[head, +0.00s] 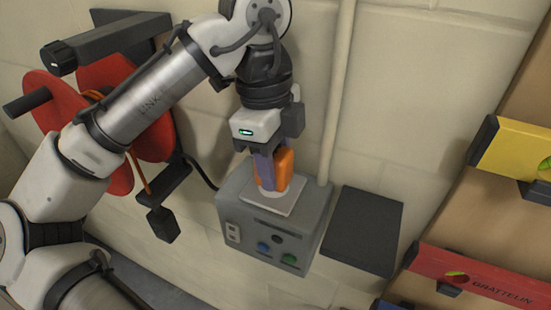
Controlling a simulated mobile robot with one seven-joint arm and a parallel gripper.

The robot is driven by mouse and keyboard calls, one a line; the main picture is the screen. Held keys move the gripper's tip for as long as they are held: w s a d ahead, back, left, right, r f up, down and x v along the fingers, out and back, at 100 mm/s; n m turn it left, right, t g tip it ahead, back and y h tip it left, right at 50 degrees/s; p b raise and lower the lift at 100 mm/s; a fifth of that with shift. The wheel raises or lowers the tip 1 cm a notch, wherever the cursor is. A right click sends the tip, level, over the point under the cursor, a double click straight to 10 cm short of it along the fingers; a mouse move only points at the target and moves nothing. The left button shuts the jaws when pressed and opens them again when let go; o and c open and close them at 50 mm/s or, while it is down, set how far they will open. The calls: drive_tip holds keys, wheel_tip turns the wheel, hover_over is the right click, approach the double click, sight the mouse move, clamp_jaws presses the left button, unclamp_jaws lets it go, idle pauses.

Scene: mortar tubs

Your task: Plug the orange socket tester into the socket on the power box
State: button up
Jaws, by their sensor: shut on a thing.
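The grey power box (262,230) is mounted at the wall in the middle of the head view. A light square socket plate (274,202) lies on its top face. My gripper (268,168) points down above this plate and is shut on the orange socket tester (285,168). The tester is upright, and its lower end is at or just above the plate. The plate's socket holes and the tester's pins are hidden, so I cannot tell whether the pins are in.
A red cable reel (105,120) hangs at the left behind my arm. A dark flat panel (362,230) is just right of the box. A pale pipe (338,90) runs up the wall behind. Yellow (512,150) and red (475,275) levels hang at the right.

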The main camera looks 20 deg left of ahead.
drive_tip(key=shift+f, duration=0.55)
drive_tip(key=o, duration=1)
drive_tip(key=r, duration=0.4)
drive_tip(key=a+r, duration=0.1)
drive_tip(key=r, duration=0.7)
drive_tip(key=shift+a+p, duration=0.25)
drive_tip(key=shift+p, duration=0.15)
